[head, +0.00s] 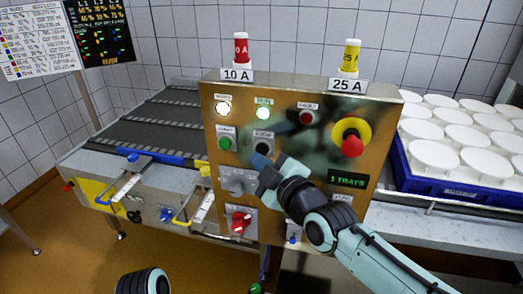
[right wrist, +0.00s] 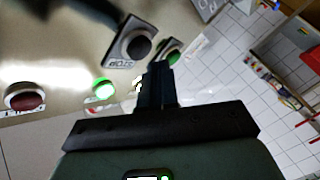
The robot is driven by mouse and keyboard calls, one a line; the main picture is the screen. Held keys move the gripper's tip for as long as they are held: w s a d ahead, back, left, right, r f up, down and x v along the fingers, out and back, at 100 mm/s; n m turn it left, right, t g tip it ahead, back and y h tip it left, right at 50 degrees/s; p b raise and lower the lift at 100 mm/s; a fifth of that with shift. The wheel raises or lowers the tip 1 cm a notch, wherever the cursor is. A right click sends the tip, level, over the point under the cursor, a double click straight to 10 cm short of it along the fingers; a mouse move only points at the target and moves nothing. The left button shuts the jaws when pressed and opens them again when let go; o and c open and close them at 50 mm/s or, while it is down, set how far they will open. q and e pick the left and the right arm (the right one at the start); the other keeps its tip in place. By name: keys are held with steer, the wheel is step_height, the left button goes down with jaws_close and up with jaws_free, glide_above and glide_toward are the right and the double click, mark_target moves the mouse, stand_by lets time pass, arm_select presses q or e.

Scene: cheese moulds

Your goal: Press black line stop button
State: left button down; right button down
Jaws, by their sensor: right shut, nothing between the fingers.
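The black line stop button (head: 263,148) sits on the brown control panel (head: 325,112), right of the green start button (head: 226,143). In the right wrist view the black button (right wrist: 138,47) shows on its square plate marked STOP, with the green button (right wrist: 170,52) beside it. My right gripper (head: 261,161) is shut and empty, its tips just below the black button in the head view. In the right wrist view the fingertips (right wrist: 156,78) are near that button's plate, and the button is uncovered. I cannot tell whether they touch the panel. My left gripper is out of view.
A red mushroom button on yellow (head: 352,138) is at the panel's right. A lit green lamp (head: 263,113), a red button (head: 306,117) and a red rotary switch (head: 240,222) are also on it. A conveyor (head: 165,115) runs left; a blue crate of white moulds (head: 455,191) stands right.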

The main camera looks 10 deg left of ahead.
steer(key=shift+w, duration=0.1)
steer(key=shift+w, duration=0.35)
steer(key=shift+w, duration=0.55)
stand_by(0.7)
steer(key=shift+s, duration=0.1)
steer(key=shift+s+b, duration=0.55)
steer(key=shift+s, duration=0.3)
